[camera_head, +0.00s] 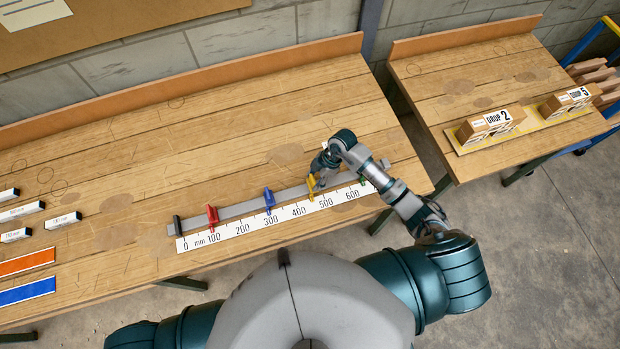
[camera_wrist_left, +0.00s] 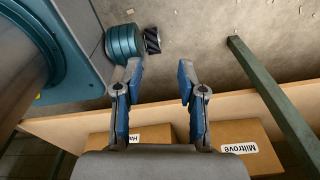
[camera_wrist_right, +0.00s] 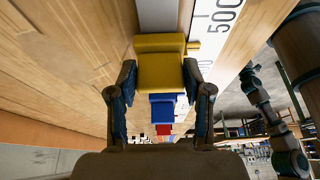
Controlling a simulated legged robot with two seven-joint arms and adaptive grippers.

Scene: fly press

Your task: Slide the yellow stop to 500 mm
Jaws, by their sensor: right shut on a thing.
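The yellow stop (camera_head: 312,184) sits on the grey rail (camera_head: 240,209) above the white millimetre scale (camera_head: 228,231). Its pointer lies between the 400 and 500 marks, roughly midway. My right gripper (camera_head: 320,168) is at the yellow stop. In the right wrist view the yellow stop (camera_wrist_right: 161,70) is between the fingers of my right gripper (camera_wrist_right: 160,88), which is shut on it, and the 500 label lies ahead of it. My left gripper (camera_wrist_left: 158,80) is open and empty in the left wrist view; the head view does not show it.
A blue stop (camera_head: 269,200) near 300, a red stop (camera_head: 212,216) near 100 and a green stop (camera_head: 363,181) past 600 share the rail. A dark end block (camera_head: 177,226) closes its left end. Labelled white blocks (camera_head: 66,221) lie far left.

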